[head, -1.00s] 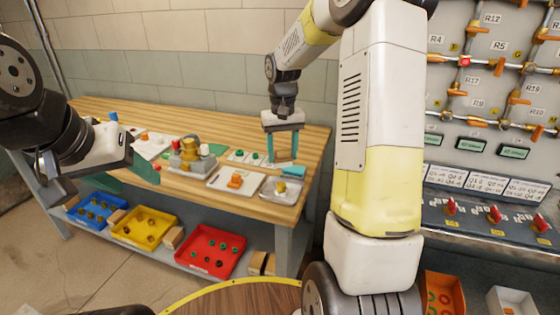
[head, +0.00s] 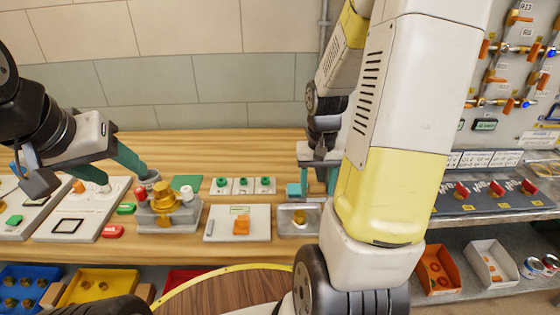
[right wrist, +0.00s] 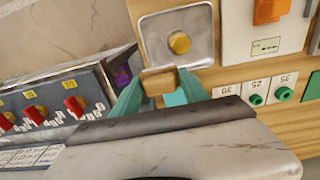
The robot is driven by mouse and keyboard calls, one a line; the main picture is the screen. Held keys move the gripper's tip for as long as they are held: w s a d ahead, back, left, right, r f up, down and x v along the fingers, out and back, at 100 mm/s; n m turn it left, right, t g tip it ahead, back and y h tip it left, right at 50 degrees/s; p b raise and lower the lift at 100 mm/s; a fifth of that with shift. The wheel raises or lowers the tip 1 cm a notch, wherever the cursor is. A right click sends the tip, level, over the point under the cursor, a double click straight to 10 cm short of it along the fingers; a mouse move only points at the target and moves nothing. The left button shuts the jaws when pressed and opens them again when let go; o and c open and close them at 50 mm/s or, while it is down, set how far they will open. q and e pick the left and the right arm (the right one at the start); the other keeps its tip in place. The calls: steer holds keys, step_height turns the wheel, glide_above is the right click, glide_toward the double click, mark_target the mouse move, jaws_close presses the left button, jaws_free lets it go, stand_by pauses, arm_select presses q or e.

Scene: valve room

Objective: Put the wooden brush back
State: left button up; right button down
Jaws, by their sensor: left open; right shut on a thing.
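My right gripper (head: 319,182) is above the back right of the workbench, fingers pointing down. In the right wrist view its teal fingers (right wrist: 155,92) are shut on a small wooden block, the visible part of the wooden brush (right wrist: 159,82). The brush's bristles are hidden, and I cannot make the brush out in the head view. My left gripper (head: 128,160) is open and empty over the left of the bench, near the brass valve fixture.
A metal tray with a brass knob (head: 300,218) lies in front of the right gripper. A white plate with an orange part (head: 237,224) and green-buttoned blocks (head: 242,186) are to its left. The brass valve fixture (head: 168,207) stands further left. A red-knobbed panel (head: 490,196) is at right.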

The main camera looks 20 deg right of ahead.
steer(key=w, duration=0.5)
steer(key=w+f, duration=0.1)
steer(key=w, duration=0.9)
steer(key=shift+w+d+f, duration=0.2)
steer(key=shift+d+f, duration=0.05)
steer(key=shift+d, duration=0.1)
steer(key=shift+w+f, duration=0.2)
steer(key=shift+f, duration=1.55)
steer(key=shift+f, duration=0.1)
steer(key=c, duration=0.6)
jaws_free()
